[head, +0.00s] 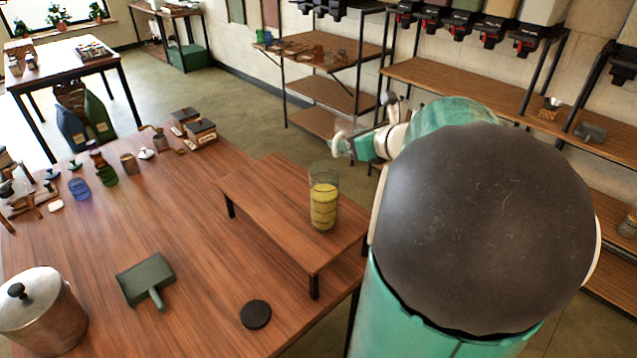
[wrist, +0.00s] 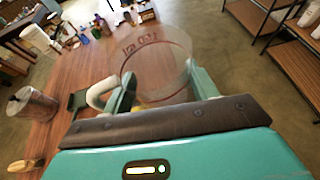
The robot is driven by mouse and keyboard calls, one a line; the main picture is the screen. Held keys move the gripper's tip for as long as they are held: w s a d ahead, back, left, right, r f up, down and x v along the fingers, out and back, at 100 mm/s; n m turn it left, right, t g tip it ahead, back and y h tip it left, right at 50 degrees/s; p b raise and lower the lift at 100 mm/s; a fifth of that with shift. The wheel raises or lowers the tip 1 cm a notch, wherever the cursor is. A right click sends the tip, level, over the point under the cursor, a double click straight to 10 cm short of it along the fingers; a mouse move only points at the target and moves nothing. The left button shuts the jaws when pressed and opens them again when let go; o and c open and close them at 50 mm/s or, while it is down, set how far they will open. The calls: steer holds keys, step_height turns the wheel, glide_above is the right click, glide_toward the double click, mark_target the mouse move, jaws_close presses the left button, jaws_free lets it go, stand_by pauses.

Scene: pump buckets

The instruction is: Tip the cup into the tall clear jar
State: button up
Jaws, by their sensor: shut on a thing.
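The tall clear jar (head: 323,205) stands upright on a low wooden stand and holds yellow contents marked by darker rings. My gripper (head: 354,146) is up and to the right of the jar in the head view, partly hidden behind my arm. In the wrist view my gripper (wrist: 162,90) has its teal fingers on both sides of a clear cup (wrist: 157,52) with dark red markings. The cup shows only faintly in the head view (head: 346,130). Its exact tilt and what it holds cannot be told. The jar is not clearly visible in the wrist view.
The wooden stand (head: 262,205) sits on a large wooden table (head: 110,235). A green dustpan (head: 146,277), a black disc (head: 255,315) and a lidded metal pot (head: 40,310) lie to the left and front. Small bottles and boxes line the far side. Shelves stand behind.

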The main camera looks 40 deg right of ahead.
steer(key=shift+r, duration=1.55)
